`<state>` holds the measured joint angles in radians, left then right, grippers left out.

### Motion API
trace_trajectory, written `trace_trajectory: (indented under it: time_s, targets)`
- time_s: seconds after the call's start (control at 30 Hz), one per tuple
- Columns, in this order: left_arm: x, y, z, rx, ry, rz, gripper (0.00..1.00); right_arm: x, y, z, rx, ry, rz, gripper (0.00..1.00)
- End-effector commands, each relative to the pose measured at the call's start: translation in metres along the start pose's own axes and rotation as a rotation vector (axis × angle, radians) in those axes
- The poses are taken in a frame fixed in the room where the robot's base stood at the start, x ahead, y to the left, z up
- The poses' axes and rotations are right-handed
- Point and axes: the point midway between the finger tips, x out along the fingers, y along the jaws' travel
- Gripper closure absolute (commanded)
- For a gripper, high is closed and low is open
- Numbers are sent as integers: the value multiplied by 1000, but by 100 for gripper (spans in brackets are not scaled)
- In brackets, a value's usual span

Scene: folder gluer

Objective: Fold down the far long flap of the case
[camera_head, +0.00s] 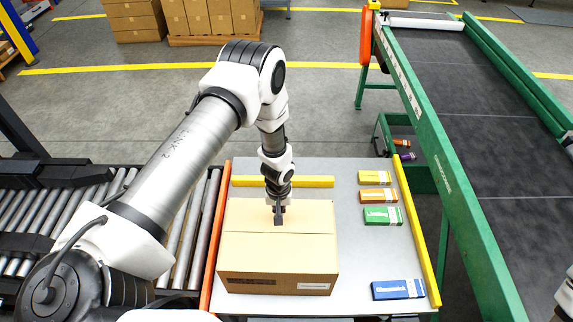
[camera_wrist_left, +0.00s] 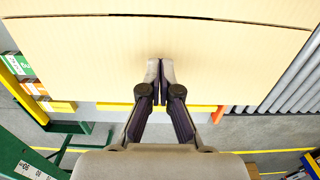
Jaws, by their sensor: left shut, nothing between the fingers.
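The brown cardboard case (camera_head: 278,280) sits on the grey table. Its far long flap (camera_head: 245,215) lies about flat over the top, and the near long flap (camera_head: 270,250) is flat too. A thin dark seam between them shows near the top of the left wrist view, where the far flap (camera_wrist_left: 80,60) fills most of the upper picture. My left gripper (camera_head: 279,222) is shut and empty, pointing down over the middle of the far flap. Its fingertips (camera_wrist_left: 160,82) are at or very near the cardboard; I cannot tell if they touch. My right gripper is not in view.
Yellow rails (camera_head: 283,181) edge the table at the back and right. Small orange, green and blue boxes (camera_head: 398,289) lie right of the case. A roller conveyor (camera_head: 185,245) is at left, and a green-framed belt (camera_head: 470,110) at right.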

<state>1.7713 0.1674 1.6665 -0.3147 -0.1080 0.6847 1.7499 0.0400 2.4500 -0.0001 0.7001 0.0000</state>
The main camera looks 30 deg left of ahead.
Motion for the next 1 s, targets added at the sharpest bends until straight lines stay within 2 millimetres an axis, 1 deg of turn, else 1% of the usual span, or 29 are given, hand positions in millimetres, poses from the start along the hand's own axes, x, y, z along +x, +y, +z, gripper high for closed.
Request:
trace_trajectory:
  time_s: [0.27,0.37,0.9,1.0]
  targets:
    - [2,0,2,-1,1,1,100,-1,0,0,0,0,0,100]
    - [-4,1,1,-2,2,2,100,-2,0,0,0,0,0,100]
    - [-80,0,2,-1,1,1,100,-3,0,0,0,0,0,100]
    - [-87,0,2,-1,2,2,100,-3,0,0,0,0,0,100]
